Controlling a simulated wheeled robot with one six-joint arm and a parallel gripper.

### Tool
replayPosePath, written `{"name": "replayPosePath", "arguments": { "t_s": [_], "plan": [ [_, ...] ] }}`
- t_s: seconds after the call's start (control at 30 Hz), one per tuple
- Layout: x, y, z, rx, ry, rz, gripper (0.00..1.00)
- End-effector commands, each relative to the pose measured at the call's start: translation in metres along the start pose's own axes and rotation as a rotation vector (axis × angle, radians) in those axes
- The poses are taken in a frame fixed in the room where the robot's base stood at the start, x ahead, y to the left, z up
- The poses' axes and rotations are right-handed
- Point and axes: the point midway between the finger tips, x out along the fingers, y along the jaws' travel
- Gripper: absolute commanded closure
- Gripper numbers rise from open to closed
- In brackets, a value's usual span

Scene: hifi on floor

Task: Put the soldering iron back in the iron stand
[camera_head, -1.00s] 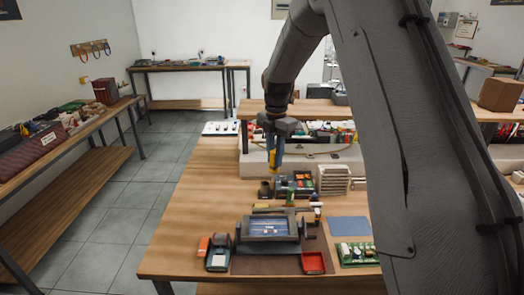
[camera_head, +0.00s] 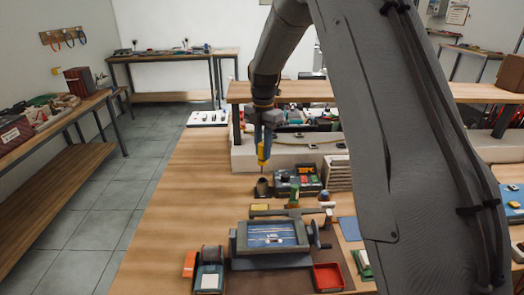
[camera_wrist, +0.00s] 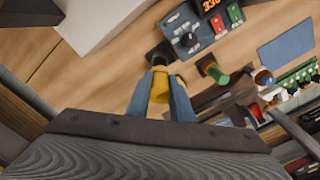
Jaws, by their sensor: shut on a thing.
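My gripper (camera_head: 262,143) is shut on the yellow-handled soldering iron (camera_head: 262,154). The iron hangs upright with its tip down. The dark iron stand (camera_head: 262,188) is a small cup on the bench, left of the soldering station (camera_head: 297,182). The iron's tip is just above the stand in the head view; I cannot tell whether it has entered the opening. In the wrist view, the yellow handle (camera_wrist: 160,88) is between my blue-grey fingers, and the stand (camera_wrist: 158,55) is just beyond it, partly covered.
A board holder with a screen-like panel (camera_head: 272,236) stands at the bench front, with a red tray (camera_head: 327,277) beside it. A raised shelf (camera_head: 300,92) stands behind. The left bench surface is clear.

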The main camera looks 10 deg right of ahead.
Motion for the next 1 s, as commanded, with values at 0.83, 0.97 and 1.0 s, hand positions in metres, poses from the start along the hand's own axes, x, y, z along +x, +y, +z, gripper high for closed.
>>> {"name": "replayPosePath", "arguments": {
  "t_s": [0.83,0.97,1.0],
  "plan": [
    [0.049,0.000,0.001,0.001,0.000,0.000,0.98],
    [0.058,0.000,0.001,0.001,0.000,0.000,0.98],
    [0.060,0.000,0.001,0.001,0.000,0.000,0.98]
  ]
}}
